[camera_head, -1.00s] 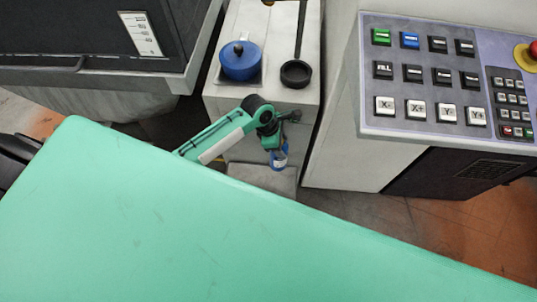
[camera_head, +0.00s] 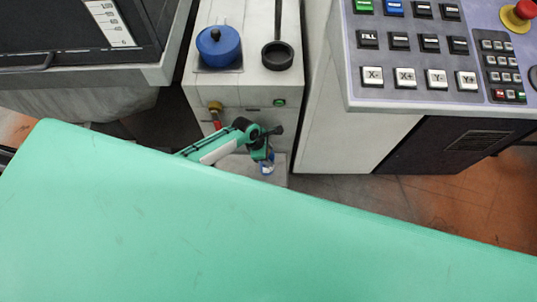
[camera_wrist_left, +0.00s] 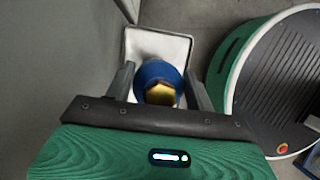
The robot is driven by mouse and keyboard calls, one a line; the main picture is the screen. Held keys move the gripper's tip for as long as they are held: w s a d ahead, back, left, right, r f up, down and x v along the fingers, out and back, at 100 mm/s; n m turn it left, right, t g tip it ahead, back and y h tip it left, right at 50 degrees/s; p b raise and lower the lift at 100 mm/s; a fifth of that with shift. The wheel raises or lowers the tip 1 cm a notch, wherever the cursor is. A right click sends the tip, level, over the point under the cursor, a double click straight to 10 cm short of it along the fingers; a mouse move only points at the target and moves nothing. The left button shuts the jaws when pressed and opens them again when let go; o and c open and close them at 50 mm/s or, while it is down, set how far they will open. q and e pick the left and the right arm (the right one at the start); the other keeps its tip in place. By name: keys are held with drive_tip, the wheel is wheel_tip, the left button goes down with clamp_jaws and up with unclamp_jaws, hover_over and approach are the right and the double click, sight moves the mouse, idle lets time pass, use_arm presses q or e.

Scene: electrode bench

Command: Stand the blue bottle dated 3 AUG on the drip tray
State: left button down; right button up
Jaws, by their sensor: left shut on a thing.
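My left gripper (camera_head: 265,153) is shut on a blue bottle (camera_head: 267,169), which hangs below it in front of the grey cabinet. In the left wrist view the bottle (camera_wrist_left: 157,74), with its gold-coloured top, sits between the two fingers of my gripper (camera_wrist_left: 160,88). Its date is not readable. The drip tray (camera_wrist_left: 158,42), pale and rectangular with a raised rim, lies beyond the bottle in that view. The bottle hides part of it, and I cannot tell whether they touch. In the head view the tray (camera_head: 279,174) is partly hidden. My right gripper is not in view.
The grey cabinet (camera_head: 253,90) carries a blue lidded pot (camera_head: 219,47) and a black ring holder (camera_head: 277,55). A red-handled tap (camera_head: 216,117) sticks out of its front. A control panel (camera_head: 430,45) stands at the right, a dark machine (camera_head: 70,30) at the left.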

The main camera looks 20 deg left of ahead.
use_arm(q)
drive_tip(key=shift+w+f, duration=0.1)
drive_tip(key=shift+f, duration=0.2)
drive_tip(key=c, duration=0.5)
unclamp_jaws()
drive_tip(key=shift+f, duration=0.15)
